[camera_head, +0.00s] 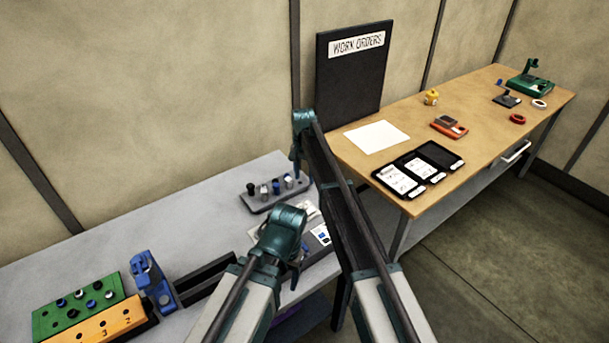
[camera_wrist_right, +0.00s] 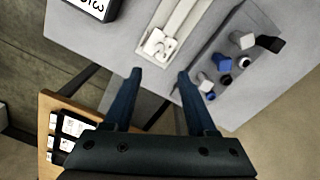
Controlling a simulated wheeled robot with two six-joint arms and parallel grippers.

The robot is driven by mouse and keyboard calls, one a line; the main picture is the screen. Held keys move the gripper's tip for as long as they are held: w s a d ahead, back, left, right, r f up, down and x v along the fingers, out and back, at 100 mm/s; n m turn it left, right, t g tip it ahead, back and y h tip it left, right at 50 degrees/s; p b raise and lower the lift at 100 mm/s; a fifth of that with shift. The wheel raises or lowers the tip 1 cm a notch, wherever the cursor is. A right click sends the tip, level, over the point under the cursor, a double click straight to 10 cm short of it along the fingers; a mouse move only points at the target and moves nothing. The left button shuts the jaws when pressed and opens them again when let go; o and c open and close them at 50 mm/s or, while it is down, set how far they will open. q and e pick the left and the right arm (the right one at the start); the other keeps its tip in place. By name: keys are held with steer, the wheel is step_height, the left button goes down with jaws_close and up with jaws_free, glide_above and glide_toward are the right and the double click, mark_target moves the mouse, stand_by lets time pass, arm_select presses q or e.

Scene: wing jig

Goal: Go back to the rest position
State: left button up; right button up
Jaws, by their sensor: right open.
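My right gripper (camera_head: 296,172) hangs over the back of the grey table, near the peg rack, in the head view. In the right wrist view my right gripper (camera_wrist_right: 159,76) is open, its two dark blue fingers apart with nothing held between them. Beyond the fingertips lies a pale tray (camera_wrist_right: 183,22) with a white piece in it. My left arm (camera_head: 284,222) bends over the front of the grey table. Its jaws are largely hidden behind its own links, so their state does not show.
A grey rack (camera_head: 262,201) with several pegs stands behind my left arm. A green board (camera_head: 45,322), an orange block (camera_head: 90,334) and a blue fixture (camera_head: 148,280) stand at left.

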stand_by(0.3)
steer(key=s+d+n, duration=0.2)
steer(key=s+d, duration=0.4)
steer(key=s, duration=0.5)
steer(key=s+d+n, duration=0.2)
steer(key=s+d, duration=0.4)
steer(key=s, duration=0.6)
steer(key=s+d+n, duration=0.2)
steer(key=s+d, duration=0.4)
steer(key=s, duration=0.5)
steer(key=s+a+f+n+h+b, duration=0.1)
steer(key=s+a+f+n+b, duration=0.2)
steer(key=a, duration=0.8)
step_height(320, 180, down, 2)
steer(key=shift+s+a+f+b, duration=0.2)
steer(key=shift+s+b, duration=1.05)
